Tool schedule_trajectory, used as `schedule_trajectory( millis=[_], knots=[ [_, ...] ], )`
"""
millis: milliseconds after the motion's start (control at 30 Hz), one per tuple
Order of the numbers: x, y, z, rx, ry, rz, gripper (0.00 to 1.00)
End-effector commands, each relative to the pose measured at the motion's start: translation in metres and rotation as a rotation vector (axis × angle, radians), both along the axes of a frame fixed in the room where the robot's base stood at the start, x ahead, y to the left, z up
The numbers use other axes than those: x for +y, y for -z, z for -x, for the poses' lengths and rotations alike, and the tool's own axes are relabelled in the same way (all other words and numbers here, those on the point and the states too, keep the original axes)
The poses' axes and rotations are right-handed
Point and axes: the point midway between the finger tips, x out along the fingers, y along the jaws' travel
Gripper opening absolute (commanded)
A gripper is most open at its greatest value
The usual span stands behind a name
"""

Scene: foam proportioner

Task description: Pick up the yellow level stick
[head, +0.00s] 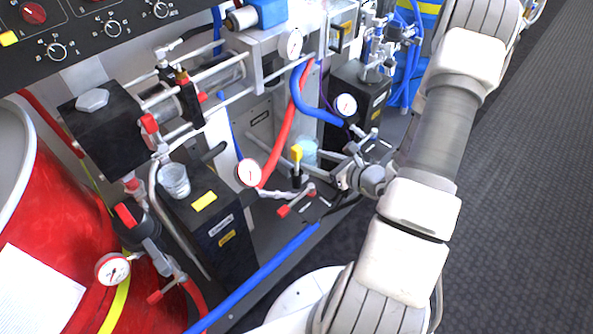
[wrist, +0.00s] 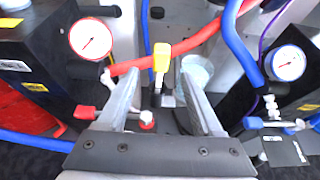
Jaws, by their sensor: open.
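The yellow level stick (head: 296,154) has a yellow head on a dark stem and stands upright in the lower middle of the machine. In the wrist view the yellow level stick (wrist: 162,57) is near the centre, just beyond and between the fingers. My gripper (wrist: 157,78) is open and empty, with one finger on each side of the stick's line. I cannot tell how far the stick is from the fingertips. In the head view my gripper (head: 318,168) comes in from the right, close to the stick.
A clear cup (head: 308,150) is close behind the stick, near the right finger in the wrist view. Red hose (head: 290,125) and blue hose (head: 309,108) run above. A gauge (head: 249,172) and a red-handled valve (head: 296,200) are nearby. Open floor (head: 530,200) lies at right.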

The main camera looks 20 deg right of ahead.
Motion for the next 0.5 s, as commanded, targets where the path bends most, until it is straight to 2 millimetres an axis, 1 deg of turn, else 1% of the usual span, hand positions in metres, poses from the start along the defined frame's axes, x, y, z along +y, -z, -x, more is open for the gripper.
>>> schedule_trajectory(
  millis=[33, 100, 200, 367, 500],
  knots=[
    [0.005, 0.005, -0.008, -0.001, -0.003, -0.002, 0.68],
    [0.007, 0.009, -0.017, -0.002, -0.003, 0.0, 0.68],
    [0.01, 0.011, -0.024, -0.001, -0.002, -0.001, 0.68],
    [0.012, 0.013, -0.03, -0.001, 0.0, 0.0, 0.68],
    [0.018, 0.018, -0.045, -0.002, -0.004, 0.0, 0.68]
  ],
)
